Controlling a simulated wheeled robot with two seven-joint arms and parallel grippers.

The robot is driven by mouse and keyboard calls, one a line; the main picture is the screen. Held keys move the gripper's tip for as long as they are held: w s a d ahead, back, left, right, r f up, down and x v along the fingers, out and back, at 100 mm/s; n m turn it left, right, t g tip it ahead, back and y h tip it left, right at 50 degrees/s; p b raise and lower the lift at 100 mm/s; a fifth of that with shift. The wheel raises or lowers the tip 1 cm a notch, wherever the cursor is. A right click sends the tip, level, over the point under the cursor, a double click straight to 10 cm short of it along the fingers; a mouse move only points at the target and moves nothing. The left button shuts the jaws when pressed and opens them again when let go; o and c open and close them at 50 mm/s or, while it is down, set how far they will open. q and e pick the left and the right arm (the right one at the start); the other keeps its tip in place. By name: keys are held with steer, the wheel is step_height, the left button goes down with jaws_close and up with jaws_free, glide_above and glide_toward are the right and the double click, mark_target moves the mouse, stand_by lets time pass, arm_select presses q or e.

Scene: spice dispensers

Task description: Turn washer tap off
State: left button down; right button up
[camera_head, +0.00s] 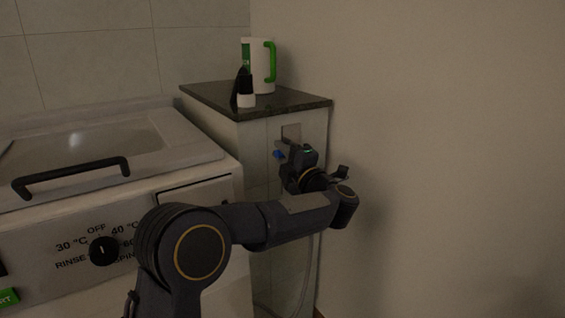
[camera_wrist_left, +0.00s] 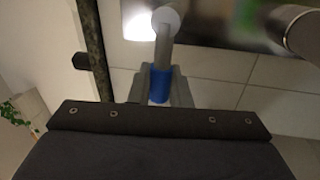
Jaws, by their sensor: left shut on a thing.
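The washer tap's blue handle (camera_head: 279,154) shows as a small blue spot on the front of the tiled ledge, by a metal plate. In the left wrist view the blue handle (camera_wrist_left: 160,86) hangs at the end of a grey stem. My left gripper (camera_head: 283,162) is at the tap, its arm coming in from the left across the washer. In the left wrist view the grey fingers of my left gripper (camera_wrist_left: 161,92) sit on both sides of the blue handle, shut on it. My right gripper is in neither view.
The white washer (camera_head: 120,255) with a black dial (camera_head: 103,250) and a dark lid handle (camera_head: 70,176) stands at left. A white and green jug (camera_head: 260,66) stands on the dark ledge top (camera_head: 205,92). A bare wall (camera_head: 430,150) bounds the right. A hose hangs below the tap.

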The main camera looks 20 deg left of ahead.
arm_select(q)
steer(key=shift+f+n+b, duration=0.4)
steer(key=shift+n+b, duration=0.2)
steer(key=shift+n, duration=0.1)
steer(key=shift+d+f+g+y, duration=0.1)
steer(key=shift+g+y, duration=0.2)
steer(key=c, duration=1.4)
jaws_free()
steer(key=shift+s+d, duration=0.25)
steer(key=shift+d, duration=0.1)
steer(key=p+v, duration=0.1)
steer(key=v, duration=0.6)
steer(key=shift+a+p, duration=0.1)
steer(key=shift+p, duration=0.2)
steer(key=shift+s, duration=0.1)
